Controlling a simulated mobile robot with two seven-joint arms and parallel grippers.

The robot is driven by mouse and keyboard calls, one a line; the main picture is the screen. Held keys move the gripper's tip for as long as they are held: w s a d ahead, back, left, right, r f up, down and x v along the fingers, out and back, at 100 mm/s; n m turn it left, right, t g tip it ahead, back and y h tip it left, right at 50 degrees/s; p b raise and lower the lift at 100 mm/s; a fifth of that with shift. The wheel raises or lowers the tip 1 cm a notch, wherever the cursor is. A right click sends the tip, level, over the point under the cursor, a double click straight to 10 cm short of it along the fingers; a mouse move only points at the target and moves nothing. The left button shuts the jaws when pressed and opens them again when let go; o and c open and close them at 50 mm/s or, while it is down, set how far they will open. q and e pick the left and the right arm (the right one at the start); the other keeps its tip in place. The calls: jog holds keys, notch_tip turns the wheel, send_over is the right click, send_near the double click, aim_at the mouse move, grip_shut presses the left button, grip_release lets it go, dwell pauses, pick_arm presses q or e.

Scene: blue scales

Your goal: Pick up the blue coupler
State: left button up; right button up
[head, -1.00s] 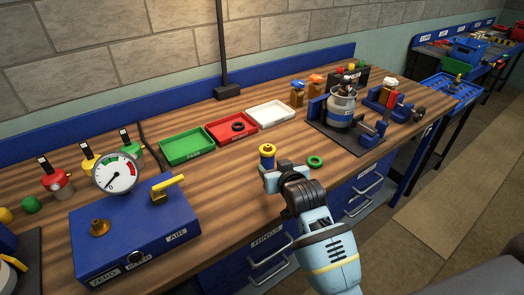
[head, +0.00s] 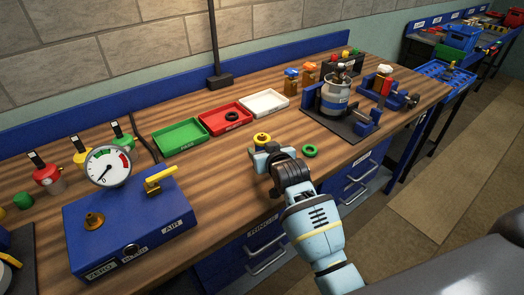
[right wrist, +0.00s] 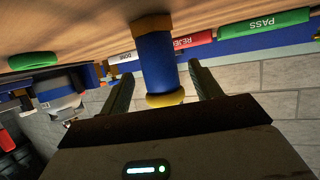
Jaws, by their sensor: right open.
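The blue coupler (right wrist: 155,60) is a blue cylinder with brass-yellow ends. It stands upright on the wooden bench; the right wrist view shows it upside down. In the head view only its yellow top (head: 262,138) shows clearly, as my right gripper hides the lower part. My right gripper (head: 267,154) is open, low over the bench. In the right wrist view its two fingers (right wrist: 164,90) lie on either side of the coupler, with gaps showing between them and it. My left gripper is out of view.
A green ring (head: 310,151) lies just right of my right gripper. Green (head: 180,138), red (head: 225,119) and white (head: 264,103) trays stand behind. A blue gauge box (head: 130,225) is at left, and a dark mat (head: 318,122) with a canister at right.

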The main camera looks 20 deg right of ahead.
aim_at(263, 139)
jog(key=shift+x, duration=1.35)
jog(key=c, duration=1.2)
jog(key=shift+r, duration=0.1)
jog(key=shift+r, duration=1.5)
jog(key=shift+s+r, duration=0.2)
jog(key=shift+r, duration=0.05)
jog(key=s+r, duration=0.1)
jog(key=s, duration=1.4)
jog(key=shift+s+d+r, duration=0.15)
jog(key=shift+s+d, duration=0.15)
